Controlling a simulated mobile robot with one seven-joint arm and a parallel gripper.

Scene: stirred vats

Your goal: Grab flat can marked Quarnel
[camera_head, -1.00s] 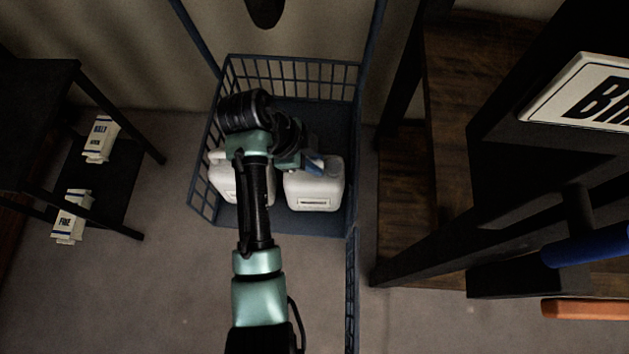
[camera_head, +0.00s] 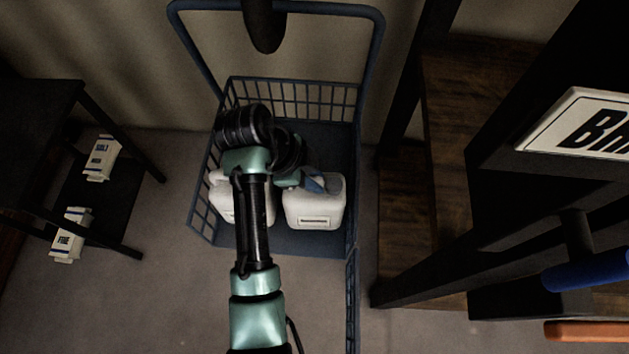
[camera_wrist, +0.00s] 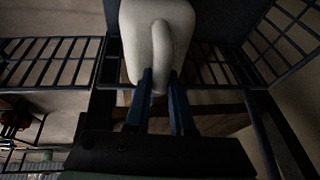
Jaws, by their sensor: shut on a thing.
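My gripper (camera_head: 318,182) is at the top of a white can (camera_head: 314,208) with a small label on its near side; the label's writing is too small to read. In the wrist view the blue fingers (camera_wrist: 160,78) are shut on the can's (camera_wrist: 133,35) raised handle. The can is upright in the blue wire cart, at its right side. A second white can (camera_head: 223,206) stands to the left, mostly hidden behind my arm. I cannot tell from its face which can is marked Quarnel.
The blue cart (camera_head: 290,84) has mesh walls close around the cans. A dark shelf with white cartons (camera_head: 102,158) stands on the left. A wooden rack (camera_head: 448,130) with a white sign (camera_head: 585,122) stands close on the right. Floor is clear in front of the cart.

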